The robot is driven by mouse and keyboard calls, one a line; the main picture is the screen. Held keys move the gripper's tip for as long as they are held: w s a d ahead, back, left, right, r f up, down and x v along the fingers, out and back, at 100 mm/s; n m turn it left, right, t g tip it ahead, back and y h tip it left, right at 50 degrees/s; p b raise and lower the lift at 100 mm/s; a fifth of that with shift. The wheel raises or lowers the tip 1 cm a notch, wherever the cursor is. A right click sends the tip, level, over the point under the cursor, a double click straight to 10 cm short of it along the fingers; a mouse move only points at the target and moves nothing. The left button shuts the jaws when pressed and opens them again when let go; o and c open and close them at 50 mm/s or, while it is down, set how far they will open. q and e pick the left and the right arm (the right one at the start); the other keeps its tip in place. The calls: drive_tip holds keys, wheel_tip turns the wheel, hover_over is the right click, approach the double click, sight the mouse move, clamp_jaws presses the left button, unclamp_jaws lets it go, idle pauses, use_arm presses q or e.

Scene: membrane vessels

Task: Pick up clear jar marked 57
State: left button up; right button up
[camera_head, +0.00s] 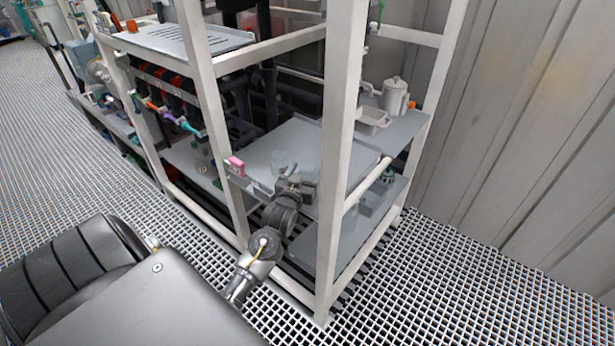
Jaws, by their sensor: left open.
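A small clear jar (280,159) stands on the grey middle shelf (325,143) of the white frame, just inside the front edge. It is faint against the shelf, and I cannot read any mark on it. My left gripper (287,177) reaches in between the frame's posts and is right by the jar, at its near side. The fingers are small and partly blend with the jar, so I cannot tell whether they touch it. My left gripper is open. My right gripper is not in view.
A pink item (236,167) sits at the shelf's front left. A white post (341,130) stands close to the right of my arm. A lower shelf (330,242) lies below.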

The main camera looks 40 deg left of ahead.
use_arm(q)
drive_tip(key=c, duration=1.1)
wheel_tip(320, 180, up, 10)
